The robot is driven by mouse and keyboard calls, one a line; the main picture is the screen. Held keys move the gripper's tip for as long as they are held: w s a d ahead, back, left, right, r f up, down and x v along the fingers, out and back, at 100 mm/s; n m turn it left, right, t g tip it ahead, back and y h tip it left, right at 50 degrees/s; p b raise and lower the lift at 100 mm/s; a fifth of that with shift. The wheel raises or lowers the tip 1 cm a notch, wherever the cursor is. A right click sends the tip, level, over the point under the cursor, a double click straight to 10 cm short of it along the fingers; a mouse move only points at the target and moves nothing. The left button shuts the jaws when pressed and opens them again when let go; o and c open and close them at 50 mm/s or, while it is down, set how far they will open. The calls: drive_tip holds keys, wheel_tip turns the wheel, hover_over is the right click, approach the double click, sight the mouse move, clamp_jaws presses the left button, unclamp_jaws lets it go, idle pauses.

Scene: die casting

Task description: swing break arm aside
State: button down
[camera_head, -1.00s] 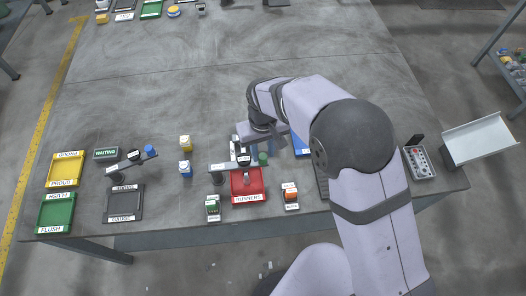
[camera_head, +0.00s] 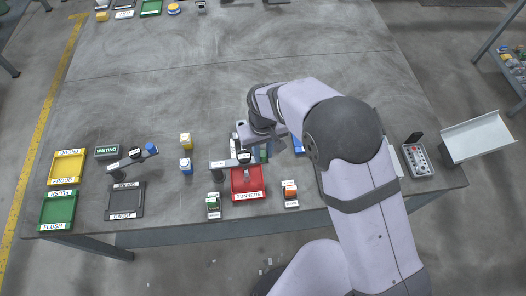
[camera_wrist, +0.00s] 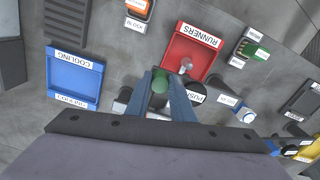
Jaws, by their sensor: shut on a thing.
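The break arm (camera_head: 228,163) is a grey bar on a dark post, lying across the back of the red runners tray (camera_head: 249,194). A black round cap labelled PUSH (camera_wrist: 198,97) sits on the bar. A green knob (camera_wrist: 160,82) stands at the bar's right end. My gripper (camera_wrist: 162,88) is shut on the green knob, with one blue finger on each side of it. In the head view my gripper (camera_head: 263,150) is partly hidden by my own wrist, and little of the knob shows.
A blue cooling tray (camera_wrist: 74,77) lies beside my gripper. Another pivoting arm with a blue knob (camera_head: 151,148) is further left.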

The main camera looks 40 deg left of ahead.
drive_tip(key=shift+w+a+f+n+b, duration=0.1)
drive_tip(key=shift+w+a+n+b, duration=0.4)
drive_tip(key=shift+w+a, duration=0.1)
drive_tip(key=shift+w+a+n+b, duration=0.4)
drive_tip(key=shift+w+a+n, duration=0.15)
drive_tip(key=shift+a+n, duration=0.9)
drive_tip(key=shift+w+a+n+b, duration=0.5)
drive_tip(key=shift+a+n, duration=0.6)
drive_tip(key=shift+a, duration=0.6)
drive_tip(key=shift+w+a+n+b, duration=0.35)
drive_tip(key=shift+w+a+n, duration=0.2)
drive_tip(key=shift+a+n, duration=0.9)
drive_tip(key=shift+a, duration=0.2)
drive_tip(key=c, duration=1.8)
unclamp_jaws()
drive_tip(key=shift+r, duration=0.2)
